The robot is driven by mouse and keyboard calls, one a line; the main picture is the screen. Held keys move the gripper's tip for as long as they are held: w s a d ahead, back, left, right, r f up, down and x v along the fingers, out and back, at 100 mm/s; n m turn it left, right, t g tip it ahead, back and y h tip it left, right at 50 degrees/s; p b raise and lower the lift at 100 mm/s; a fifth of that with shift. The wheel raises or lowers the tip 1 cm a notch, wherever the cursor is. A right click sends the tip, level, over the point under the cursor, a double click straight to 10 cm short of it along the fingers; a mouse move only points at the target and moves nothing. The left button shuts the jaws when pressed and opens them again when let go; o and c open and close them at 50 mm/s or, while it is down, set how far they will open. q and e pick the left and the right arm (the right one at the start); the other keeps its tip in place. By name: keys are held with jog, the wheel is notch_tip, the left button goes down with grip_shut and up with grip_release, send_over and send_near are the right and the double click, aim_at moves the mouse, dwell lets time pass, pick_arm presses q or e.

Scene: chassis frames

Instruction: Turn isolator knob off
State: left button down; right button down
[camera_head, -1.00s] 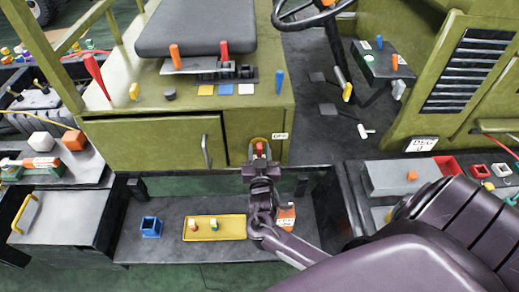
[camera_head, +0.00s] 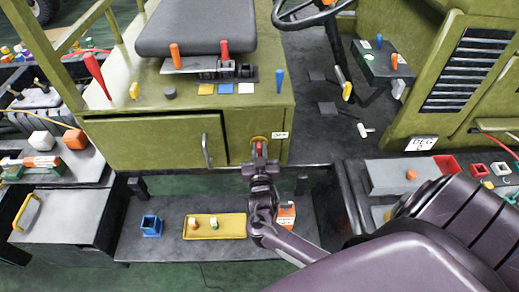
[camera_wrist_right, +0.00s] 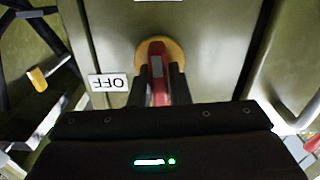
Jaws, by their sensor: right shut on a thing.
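The red isolator knob (camera_head: 259,147) sits on a round yellow plate on the front of the olive green cabinet, below the seat. In the right wrist view the knob (camera_wrist_right: 157,72) is a red bar standing upright in the picture on its yellow plate (camera_wrist_right: 180,54). My right gripper (camera_head: 259,158) is at the cabinet face, its two fingers (camera_wrist_right: 157,88) shut on either side of the knob. The white OFF label (camera_head: 279,135) is right of the knob; it appears upside down at left in the wrist view (camera_wrist_right: 108,83). My left gripper is out of view.
A cabinet door with a metal handle (camera_head: 207,150) is left of the knob. Below is a grey shelf with a yellow tray (camera_head: 229,221), a blue box (camera_head: 151,226) and an orange-white box (camera_head: 286,215). Levers and switches stand on the cabinet top (camera_head: 260,104).

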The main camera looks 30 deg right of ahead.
jog(key=n+p, duration=0.1)
jog(key=n, duration=0.2)
jog(key=shift+a+r, duration=0.1)
jog(key=n+p, duration=0.2)
jog(key=n, duration=0.3)
jog(key=shift+w+a+n, duration=0.1)
jog(key=shift+n, duration=0.2)
jog(key=n+p, duration=0.1)
jog(key=n, duration=0.4)
jog(key=shift+f+p, duration=0.2)
jog(key=shift+p, duration=0.1)
jog(key=shift+f+n+p, duration=0.2)
jog(key=shift+n+p, duration=0.2)
jog(key=shift+n, duration=1.3)
jog(key=shift+a, duration=0.1)
jog(key=c, duration=1.4)
grip_release()
